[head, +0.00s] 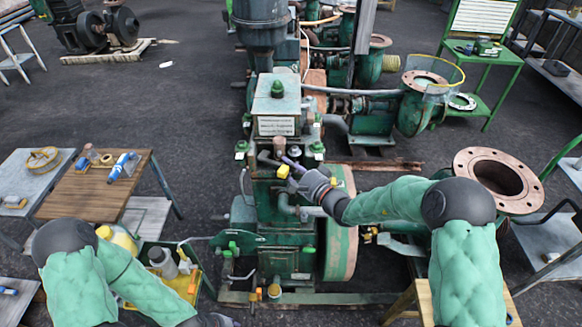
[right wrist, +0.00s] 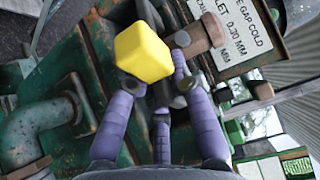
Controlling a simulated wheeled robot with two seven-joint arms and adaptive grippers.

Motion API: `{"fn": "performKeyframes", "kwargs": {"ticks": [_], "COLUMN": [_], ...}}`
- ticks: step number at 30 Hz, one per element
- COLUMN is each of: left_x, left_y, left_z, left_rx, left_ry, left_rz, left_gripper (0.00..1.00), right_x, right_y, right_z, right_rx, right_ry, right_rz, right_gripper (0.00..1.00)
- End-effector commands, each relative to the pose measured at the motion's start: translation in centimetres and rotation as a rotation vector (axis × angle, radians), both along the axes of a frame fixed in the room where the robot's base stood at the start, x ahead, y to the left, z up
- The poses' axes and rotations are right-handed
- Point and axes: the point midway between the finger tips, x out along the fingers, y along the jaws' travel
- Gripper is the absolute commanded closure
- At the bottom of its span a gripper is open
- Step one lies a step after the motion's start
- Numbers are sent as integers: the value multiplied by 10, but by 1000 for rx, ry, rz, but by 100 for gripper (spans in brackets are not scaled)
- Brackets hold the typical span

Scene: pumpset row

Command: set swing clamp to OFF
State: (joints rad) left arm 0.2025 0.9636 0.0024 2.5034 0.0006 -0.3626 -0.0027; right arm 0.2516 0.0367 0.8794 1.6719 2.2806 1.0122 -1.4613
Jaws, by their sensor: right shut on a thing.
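The swing clamp, as far as I can tell, is the small fitting with a yellow block (head: 283,171) on the upper part of the green pump machine (head: 270,215), below its label plate. In the right wrist view the yellow block (right wrist: 144,50) sits right at the fingertips, in front of a dark bar. My right gripper (head: 293,164), with purple fingers (right wrist: 160,92), is shut on this clamp. The fingers hide part of it, and I cannot read any OFF mark. My left gripper (head: 218,320) is low at the bottom edge, only partly seen, away from the clamp.
A label plate (head: 276,126) is just above the clamp, and it shows large in the wrist view (right wrist: 237,30). A rusty pipe (right wrist: 35,140) runs close by. A flanged pipe (head: 497,178) stands at right. A wooden bench (head: 95,190) with tools is at left.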

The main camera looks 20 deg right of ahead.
Motion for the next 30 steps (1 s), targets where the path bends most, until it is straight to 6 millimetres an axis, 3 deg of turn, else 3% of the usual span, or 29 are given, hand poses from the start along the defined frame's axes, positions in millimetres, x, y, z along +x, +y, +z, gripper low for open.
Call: {"fn": "performKeyframes", "kwargs": {"ticks": [1,2,13,23,24,25,30], "left_x": [0,0,0,0,0,0,0], "left_y": [0,0,0,0,0,0,0], "left_z": [-4,-4,-6,-6,-6,-6,-6], "left_rx": [0,0,0,0,0,0,0], "left_ry": [0,0,0,0,0,0,0], "left_rz": [0,0,0,0,0,0,0], "left_gripper": [60,60,60,60,60,60,60], "right_x": [3,2,-6,-8,-8,-8,-8], "right_y": [-1,1,13,13,13,13,13], "right_z": [14,15,17,15,15,15,14], "right_rx": [4,4,6,4,4,4,2], "right_ry": [-31,-32,-33,-30,-30,-30,-28], "right_rz": [-29,-44,-211,-236,-236,-236,-234], "right_gripper": [100,100,100,100,73,64,64]}}
